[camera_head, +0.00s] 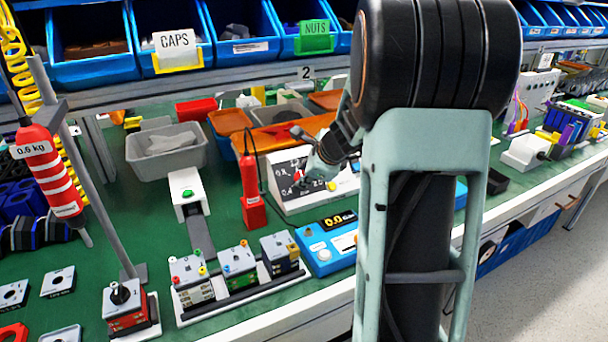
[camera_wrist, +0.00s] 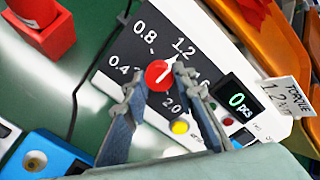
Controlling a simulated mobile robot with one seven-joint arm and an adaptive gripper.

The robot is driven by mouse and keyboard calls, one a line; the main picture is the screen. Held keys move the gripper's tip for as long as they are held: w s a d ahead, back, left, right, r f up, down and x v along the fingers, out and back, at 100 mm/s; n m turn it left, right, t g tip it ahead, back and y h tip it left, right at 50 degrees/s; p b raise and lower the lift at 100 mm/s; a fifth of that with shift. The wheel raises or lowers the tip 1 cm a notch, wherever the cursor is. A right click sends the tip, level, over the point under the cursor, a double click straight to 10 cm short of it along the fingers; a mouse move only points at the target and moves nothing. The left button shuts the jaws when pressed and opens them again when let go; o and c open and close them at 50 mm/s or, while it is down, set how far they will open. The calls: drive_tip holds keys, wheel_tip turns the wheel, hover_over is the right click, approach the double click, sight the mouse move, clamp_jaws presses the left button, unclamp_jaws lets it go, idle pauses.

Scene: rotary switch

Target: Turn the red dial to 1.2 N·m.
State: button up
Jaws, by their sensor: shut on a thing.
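The red dial (camera_wrist: 158,74) sits on a dark panel face (camera_wrist: 128,50) with a scale reading 0.4, 0.8, 1.2, 1.6 and 2.0. The dial's white line slants up and right, roughly toward the 1.2 label (camera_wrist: 184,46); the exact setting is hard to tell. My gripper (camera_wrist: 158,82) has one finger on each side of the dial and is shut on it. In the head view my gripper (camera_head: 324,174) is at the white control box (camera_head: 294,200), where a bit of the red dial (camera_head: 332,186) shows. My arm hides part of the box.
A yellow button (camera_wrist: 180,127) and a display (camera_wrist: 236,101) reading 0 pcs are beside the dial. A card (camera_wrist: 283,97) reads torque 1.2. A red screwdriver holder (camera_head: 252,192) stands left of the box, and a blue meter (camera_head: 328,242) lies in front.

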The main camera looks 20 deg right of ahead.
drive_tip(key=o, duration=1.2)
drive_tip(key=shift+c, duration=0.2)
drive_tip(key=shift+r, duration=0.1)
drive_tip(key=v, duration=1.1)
drive_tip(key=shift+s+r, duration=0.2)
drive_tip(key=shift+s, duration=0.15)
drive_tip(key=shift+d, duration=0.1)
